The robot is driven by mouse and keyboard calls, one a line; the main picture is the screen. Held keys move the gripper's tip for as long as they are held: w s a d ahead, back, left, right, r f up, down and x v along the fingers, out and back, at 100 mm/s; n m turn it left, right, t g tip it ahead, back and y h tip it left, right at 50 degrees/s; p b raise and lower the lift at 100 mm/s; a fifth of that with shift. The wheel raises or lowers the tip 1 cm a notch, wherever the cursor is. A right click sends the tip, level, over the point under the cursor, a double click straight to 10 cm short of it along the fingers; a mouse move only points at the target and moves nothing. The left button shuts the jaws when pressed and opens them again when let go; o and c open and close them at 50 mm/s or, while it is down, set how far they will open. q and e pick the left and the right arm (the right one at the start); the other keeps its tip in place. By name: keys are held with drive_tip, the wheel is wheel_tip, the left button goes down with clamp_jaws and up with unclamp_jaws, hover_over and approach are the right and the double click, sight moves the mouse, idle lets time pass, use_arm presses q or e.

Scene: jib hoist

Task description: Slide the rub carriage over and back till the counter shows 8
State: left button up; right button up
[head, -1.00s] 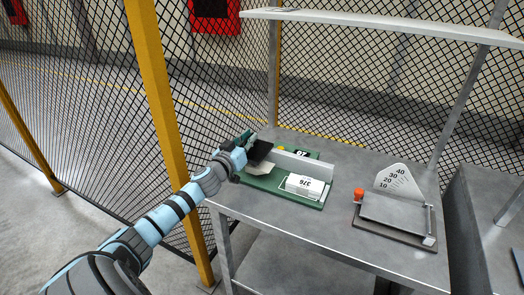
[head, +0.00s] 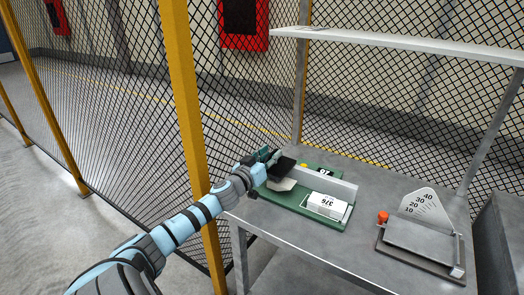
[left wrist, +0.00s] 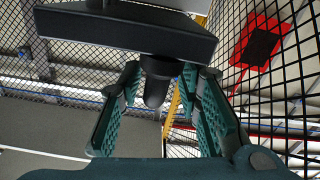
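The rub carriage (head: 284,167) is a dark block with a pale pad (head: 282,183) beneath it, at the left end of a green base (head: 312,214). My left gripper (head: 268,167) is at its left end. In the left wrist view the gripper's green fingers (left wrist: 162,82) stand on both sides of a dark knob (left wrist: 156,92) under a dark bar. A gap shows beside the knob, so the fingers look open around it. The black counter (head: 325,172) has white digits, turned and too small to read surely. My right gripper is out of view.
A white block marked 376 (head: 327,204) sits on the green base before a pale rail (head: 325,183). A tilt gauge with an orange knob (head: 383,217) stands right on the grey bench (head: 362,200). Mesh fence and a yellow post (head: 186,100) are close by my left arm. A shelf hangs above.

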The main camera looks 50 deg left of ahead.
use_arm(q)
drive_tip(key=v, duration=1.1)
drive_tip(key=shift+s, duration=0.2)
drive_tip(key=shift+r, duration=0.1)
